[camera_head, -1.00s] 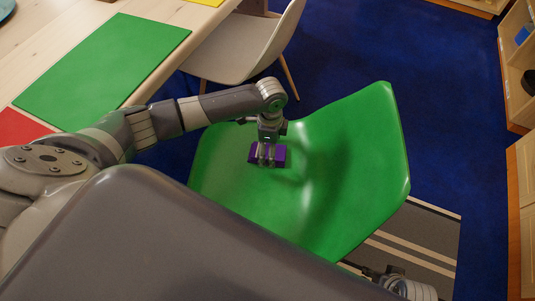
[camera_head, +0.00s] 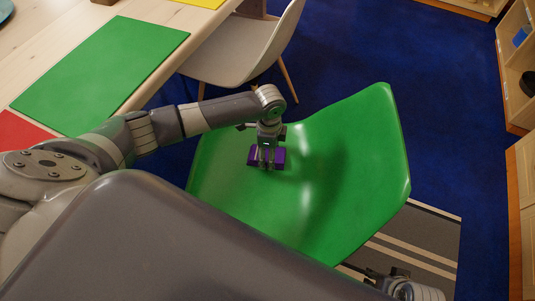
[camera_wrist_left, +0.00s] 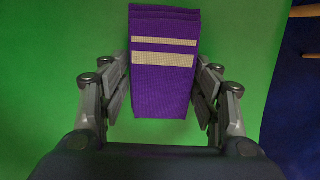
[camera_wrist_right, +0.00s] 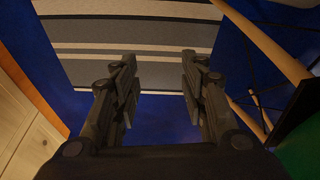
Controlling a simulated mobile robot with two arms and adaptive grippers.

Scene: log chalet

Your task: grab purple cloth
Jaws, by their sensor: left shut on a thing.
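The purple cloth (camera_head: 280,157) is a small folded block on the seat of the green chair (camera_head: 365,150). In the left wrist view the cloth (camera_wrist_left: 162,85) has two pale stripes and lies between the fingers. My left gripper (camera_head: 267,166) points down over the chair seat and is shut on the cloth; its fingers (camera_wrist_left: 161,95) flank the cloth's two sides. My right gripper (camera_wrist_right: 157,85) is open and empty, low over the floor, and only part of that arm shows at the bottom of the head view.
A wooden table (camera_head: 75,12) with a green mat (camera_head: 105,72) stands at the left. A pale chair (camera_head: 235,55) is tucked beside it. Wooden shelves (camera_head: 515,65) line the right. A striped grey rug (camera_wrist_right: 130,35) lies on the blue floor.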

